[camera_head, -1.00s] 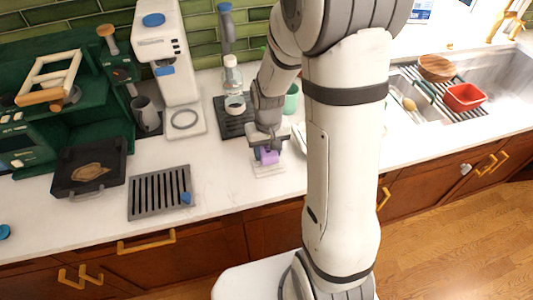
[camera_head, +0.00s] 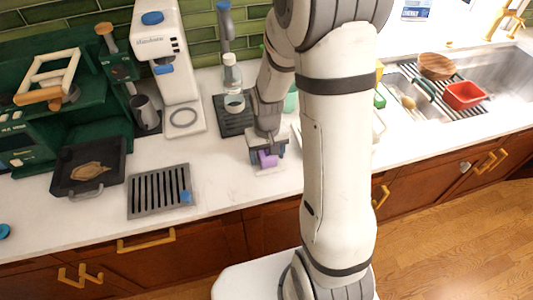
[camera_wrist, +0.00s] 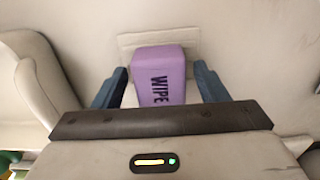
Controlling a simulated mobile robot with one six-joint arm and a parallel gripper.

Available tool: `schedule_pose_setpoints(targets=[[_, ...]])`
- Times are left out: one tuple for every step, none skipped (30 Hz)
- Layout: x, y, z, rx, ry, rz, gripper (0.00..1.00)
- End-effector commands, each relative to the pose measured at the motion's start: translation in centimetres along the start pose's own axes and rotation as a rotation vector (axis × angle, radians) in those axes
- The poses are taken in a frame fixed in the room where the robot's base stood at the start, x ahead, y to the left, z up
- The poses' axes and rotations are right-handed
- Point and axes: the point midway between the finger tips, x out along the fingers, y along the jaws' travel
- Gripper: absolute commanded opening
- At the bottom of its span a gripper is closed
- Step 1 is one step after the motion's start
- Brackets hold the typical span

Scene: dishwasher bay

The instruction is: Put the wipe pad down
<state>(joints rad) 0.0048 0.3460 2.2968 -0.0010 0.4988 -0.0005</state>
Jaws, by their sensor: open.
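The purple wipe pad (camera_wrist: 160,78), marked "WIPE", sits on a thin pale square holder (camera_wrist: 128,42) on the white counter. My gripper (camera_wrist: 160,84) is open around the pad, with a dark blue finger on each side and a visible gap at both. In the head view the pad (camera_head: 268,159) shows just below my gripper (camera_head: 268,154), near the counter's front edge. My gripper hides part of the pad and most of the holder there.
A slatted grey tray (camera_head: 134,203) lies to the left on the counter (camera_head: 220,180). A dark mat (camera_head: 233,126) with a bottle (camera_head: 232,74) stands behind my gripper. A white coffee machine (camera_head: 165,50) is at the back. My arm hides counter to the right.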

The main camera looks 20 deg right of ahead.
Motion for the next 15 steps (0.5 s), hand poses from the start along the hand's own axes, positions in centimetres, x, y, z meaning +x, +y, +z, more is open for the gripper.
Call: schedule_pose_setpoints(targets=[[0.0,0.0,0.0,0.000,0.000,0.000,0.67],[-0.1,0.0,0.0,0.000,0.000,0.000,0.67],[-0.2,0.0,0.0,0.000,0.000,0.000,0.67],[-0.3,0.0,0.0,-0.001,0.000,0.000,0.67],[-0.5,0.0,0.0,-0.001,0.000,0.000,0.67],[-0.7,0.0,-0.1,-0.001,0.002,0.000,0.67],[-1.0,0.0,-0.1,-0.001,0.003,0.000,0.67],[-1.4,0.0,-0.1,-0.001,0.005,0.000,0.67],[-2.0,0.0,-0.1,-0.001,0.005,0.000,0.67],[-2.5,0.0,-0.1,-0.001,0.006,0.000,0.67],[-3.1,0.0,-0.1,-0.001,0.006,0.000,0.67],[-3.9,-0.1,-0.1,-0.001,0.008,0.000,0.67],[-4.6,-0.1,-0.1,-0.001,0.007,0.000,0.67],[-5.2,-0.1,-0.2,-0.001,0.008,0.000,0.67],[-6.1,-0.1,-0.1,-0.001,0.007,0.000,0.67]])
